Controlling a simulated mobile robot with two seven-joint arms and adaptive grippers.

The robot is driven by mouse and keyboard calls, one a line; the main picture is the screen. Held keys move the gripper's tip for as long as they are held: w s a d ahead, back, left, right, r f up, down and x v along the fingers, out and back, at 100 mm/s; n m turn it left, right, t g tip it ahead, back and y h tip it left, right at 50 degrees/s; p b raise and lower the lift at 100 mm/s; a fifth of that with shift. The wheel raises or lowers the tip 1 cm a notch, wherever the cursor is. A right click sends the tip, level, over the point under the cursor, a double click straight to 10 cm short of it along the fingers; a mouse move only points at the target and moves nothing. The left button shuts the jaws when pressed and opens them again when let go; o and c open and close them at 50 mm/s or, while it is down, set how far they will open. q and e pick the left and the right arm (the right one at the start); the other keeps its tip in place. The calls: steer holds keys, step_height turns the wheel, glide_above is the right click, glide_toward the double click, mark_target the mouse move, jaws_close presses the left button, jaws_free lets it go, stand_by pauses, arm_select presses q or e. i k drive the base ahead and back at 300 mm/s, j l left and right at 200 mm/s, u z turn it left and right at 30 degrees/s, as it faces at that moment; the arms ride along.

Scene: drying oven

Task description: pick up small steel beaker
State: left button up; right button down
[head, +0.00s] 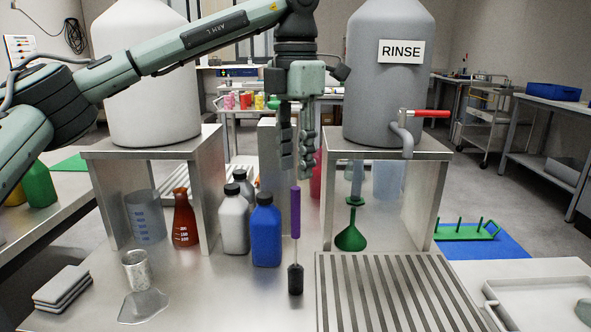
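The small steel beaker (137,271) stands upright on the steel bench at the front left, just behind a puddle of clear liquid (143,306). My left gripper (296,168) hangs fingers down over the middle of the bench, well right of the beaker and higher than it. Its fingers are apart, with nothing seen between them. My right gripper is not in view.
A stack of grey pads (63,288) lies left of the beaker. A glass beaker (145,216), red flask (185,219), white bottle (234,220), blue bottle (266,231) and purple-handled brush (295,212) stand nearby. The stand (210,170) holds a white tank (150,80).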

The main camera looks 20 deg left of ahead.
mark_target(138, 271)
steer(key=u, duration=1.5)
steer(key=k, duration=0.5)
